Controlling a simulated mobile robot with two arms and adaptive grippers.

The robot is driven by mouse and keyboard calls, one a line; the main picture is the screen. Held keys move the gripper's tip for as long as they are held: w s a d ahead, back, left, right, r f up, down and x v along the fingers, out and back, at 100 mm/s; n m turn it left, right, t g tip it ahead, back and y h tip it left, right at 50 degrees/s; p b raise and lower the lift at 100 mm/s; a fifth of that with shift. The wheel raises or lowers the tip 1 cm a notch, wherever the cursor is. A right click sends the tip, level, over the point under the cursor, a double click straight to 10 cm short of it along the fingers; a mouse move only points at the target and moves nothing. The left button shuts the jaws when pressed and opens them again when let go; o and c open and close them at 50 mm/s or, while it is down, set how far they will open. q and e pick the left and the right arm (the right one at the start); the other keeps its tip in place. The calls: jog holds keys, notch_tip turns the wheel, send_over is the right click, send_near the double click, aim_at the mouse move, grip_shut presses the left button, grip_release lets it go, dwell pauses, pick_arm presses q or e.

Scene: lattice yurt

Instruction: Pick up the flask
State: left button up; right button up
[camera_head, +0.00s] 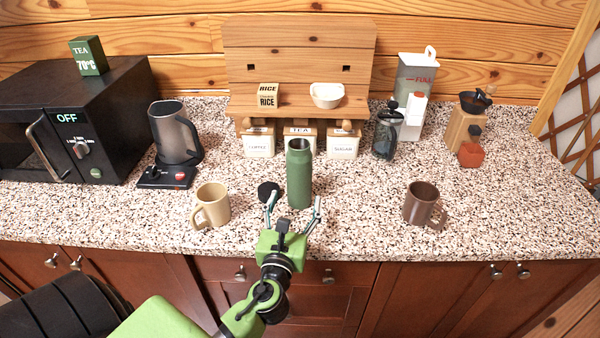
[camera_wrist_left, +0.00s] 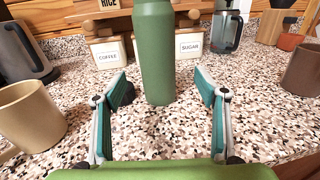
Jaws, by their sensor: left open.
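The green flask (camera_head: 299,174) stands upright and open-topped near the front of the speckled counter. A dark round lid (camera_head: 268,191) lies on the counter to its left. My left gripper (camera_head: 294,204) is open at the counter's front edge, just short of the flask. In the left wrist view the flask (camera_wrist_left: 154,55) stands beyond and between the two spread fingers (camera_wrist_left: 159,100), with bare counter between. Its top is cut off there. My right gripper is not in view.
A tan mug (camera_head: 212,204) stands to the left and a brown mug (camera_head: 421,203) to the right. Behind the flask are labelled canisters (camera_head: 258,141) under a wooden shelf (camera_head: 300,106). A kettle (camera_head: 175,134), french press (camera_head: 387,132) and microwave (camera_head: 75,115) stand farther out.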

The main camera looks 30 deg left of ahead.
aim_at(298, 186)
pick_arm(q)
jog(key=x, duration=0.4)
jog(key=shift+p, duration=0.3)
jog(key=shift+w+a, duration=0.3)
jog(key=shift+w, duration=0.2)
jog(key=p+x, duration=0.1)
jog(key=x, duration=0.3)
jog(key=shift+a+r, duration=0.1)
jog(key=shift+a, duration=0.2)
jog(key=shift+w+a, duration=0.1)
jog(key=shift+w, duration=0.15)
jog(key=shift+s, duration=0.1)
jog(key=shift+c, duration=1.1)
jog(key=c, duration=1.2)
jog(key=shift+c, duration=0.2)
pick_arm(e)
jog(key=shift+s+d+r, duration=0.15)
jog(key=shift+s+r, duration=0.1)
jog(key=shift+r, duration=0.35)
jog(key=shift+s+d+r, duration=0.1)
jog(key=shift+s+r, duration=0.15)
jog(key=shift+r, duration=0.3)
